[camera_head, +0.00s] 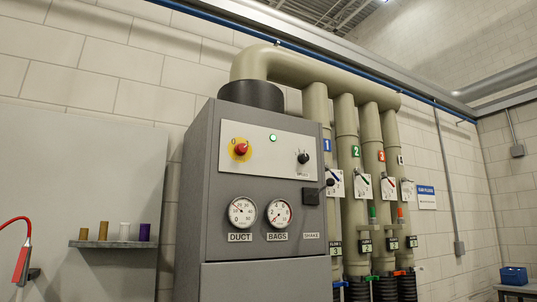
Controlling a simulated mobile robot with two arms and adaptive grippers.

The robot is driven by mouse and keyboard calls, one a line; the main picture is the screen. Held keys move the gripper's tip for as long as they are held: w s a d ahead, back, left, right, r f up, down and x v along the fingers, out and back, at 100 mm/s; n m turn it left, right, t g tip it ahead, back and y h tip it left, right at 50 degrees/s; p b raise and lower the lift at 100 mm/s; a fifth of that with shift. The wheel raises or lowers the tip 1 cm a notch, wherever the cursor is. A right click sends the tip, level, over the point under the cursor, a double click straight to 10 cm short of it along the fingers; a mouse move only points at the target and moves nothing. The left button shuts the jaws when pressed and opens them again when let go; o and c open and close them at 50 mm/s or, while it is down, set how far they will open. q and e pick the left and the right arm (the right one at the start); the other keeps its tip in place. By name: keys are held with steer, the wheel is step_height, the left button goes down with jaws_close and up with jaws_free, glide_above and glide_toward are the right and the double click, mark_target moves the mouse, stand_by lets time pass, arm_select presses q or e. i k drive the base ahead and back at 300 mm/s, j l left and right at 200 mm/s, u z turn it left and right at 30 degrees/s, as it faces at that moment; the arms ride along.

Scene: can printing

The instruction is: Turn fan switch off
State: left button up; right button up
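A grey control cabinet (245,185) stands in the middle of the head view. Its light upper panel (262,170) carries a red rotary knob on a yellow plate (240,148), with a "0" marking at its upper left. A green lamp (273,138) beside it looks lit. A small black knob (303,157) sits to the right on the same panel. Its label is too small to read, so I cannot tell for certain which knob is the fan switch. Neither of my grippers is in view.
Below the panel are DUCT (242,213) and BAGS (279,213) gauges and a black lever (316,193) above a SHAKE label. Several numbered pipes (345,150) stand at the right. A small shelf (112,244) with several cylinders and a red hose tool (22,265) are at the left.

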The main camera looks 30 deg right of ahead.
mark_target(241, 149)
steer(key=i+l, duration=0.1)
steer(key=l, duration=0.25)
steer(key=i+l, duration=0.1)
steer(key=l, duration=0.25)
steer(key=i+l, duration=0.1)
steer(key=l, duration=0.25)
steer(key=i+l+u, duration=0.1)
steer(key=l, duration=0.2)
